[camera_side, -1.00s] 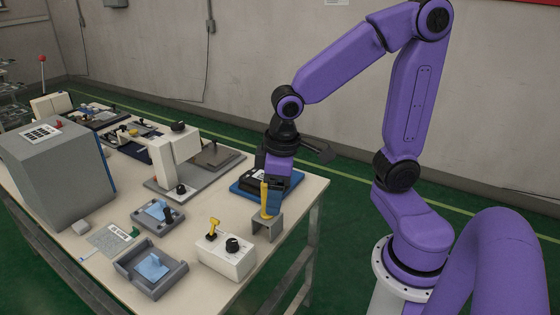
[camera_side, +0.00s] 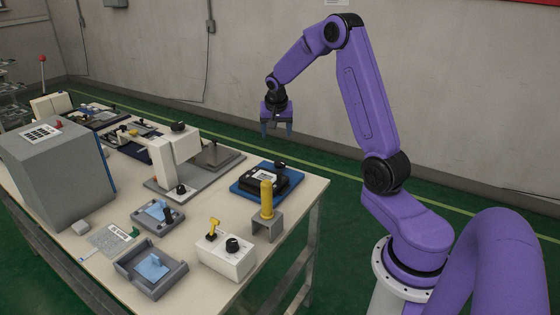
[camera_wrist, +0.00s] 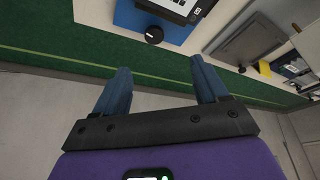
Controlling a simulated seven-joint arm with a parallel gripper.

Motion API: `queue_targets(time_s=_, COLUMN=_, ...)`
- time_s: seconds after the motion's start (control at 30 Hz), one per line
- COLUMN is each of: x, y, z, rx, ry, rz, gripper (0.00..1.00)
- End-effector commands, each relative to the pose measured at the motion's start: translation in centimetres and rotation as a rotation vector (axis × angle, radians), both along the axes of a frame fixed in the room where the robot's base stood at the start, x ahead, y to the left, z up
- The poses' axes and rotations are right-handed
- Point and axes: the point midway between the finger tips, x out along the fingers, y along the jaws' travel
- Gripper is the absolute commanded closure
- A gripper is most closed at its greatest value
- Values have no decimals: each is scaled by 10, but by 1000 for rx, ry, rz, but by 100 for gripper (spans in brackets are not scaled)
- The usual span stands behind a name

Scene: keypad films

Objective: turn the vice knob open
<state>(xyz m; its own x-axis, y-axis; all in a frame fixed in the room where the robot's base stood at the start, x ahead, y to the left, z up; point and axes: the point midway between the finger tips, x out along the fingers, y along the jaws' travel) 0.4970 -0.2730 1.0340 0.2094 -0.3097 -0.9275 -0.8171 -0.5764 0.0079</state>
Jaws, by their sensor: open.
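A black round knob (camera_side: 280,164) sits at the back edge of a blue base (camera_side: 240,187) on the table's right side; I take it as the vice knob. A black device (camera_side: 265,179) with a white label lies on this base. In the wrist view the knob (camera_wrist: 154,35) shows at the top centre, beside the blue base (camera_wrist: 128,14). My gripper (camera_side: 276,130) is open and empty, raised above and behind the knob, apart from it. In the wrist view its two blue fingers (camera_wrist: 160,70) are spread, with the knob beyond their tips. I cannot tell the knob's turn angle.
A yellow handle (camera_side: 266,198) stands upright in a grey bracket in front of the blue base. A white box (camera_side: 228,258) with a yellow lever and black dial is nearer. A white press (camera_side: 175,150) stands left. Space behind the table is free.

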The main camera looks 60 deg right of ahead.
Motion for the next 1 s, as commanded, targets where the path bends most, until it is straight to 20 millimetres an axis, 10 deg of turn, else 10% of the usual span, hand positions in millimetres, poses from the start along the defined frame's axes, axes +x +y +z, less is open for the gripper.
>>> queue_targets(time_s=0.33, x=1, y=-26, z=-18, rx=-3, ry=-10, rz=-62, gripper=27)
queue_targets(time_s=1.0, x=23, y=-61, z=-123, rx=-2, ry=-10, rz=-59, gripper=27)
